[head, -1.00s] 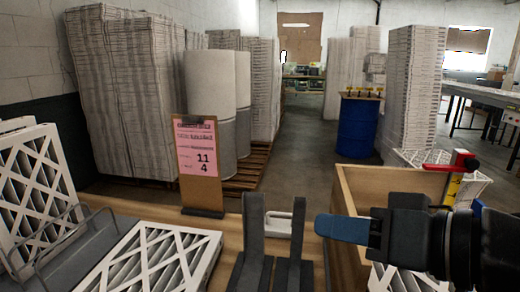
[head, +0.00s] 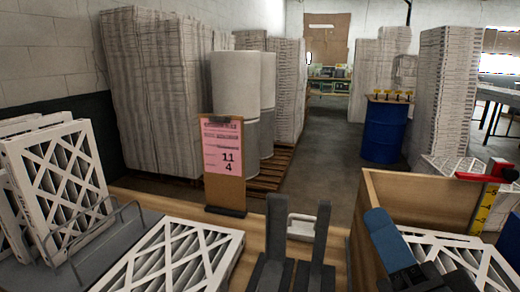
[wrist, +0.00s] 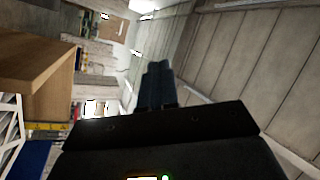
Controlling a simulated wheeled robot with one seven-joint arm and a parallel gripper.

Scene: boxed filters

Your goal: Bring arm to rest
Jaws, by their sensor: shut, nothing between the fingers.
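My gripper (head: 378,222) shows at the lower right of the head view, in front of the wooden box. Its blue-grey fingers are together and empty, tilted up and to the left. In the wrist view my gripper's fingers (wrist: 157,72) stand together in the middle with nothing between them. Most of my arm is out of the head view.
A wooden box (head: 420,200) holds a white filter (head: 465,262) at right. Another filter (head: 175,262) lies at lower left, near upright filters (head: 60,175). A dark two-pronged holder (head: 318,245) and a sign (head: 224,165) stand on the bench.

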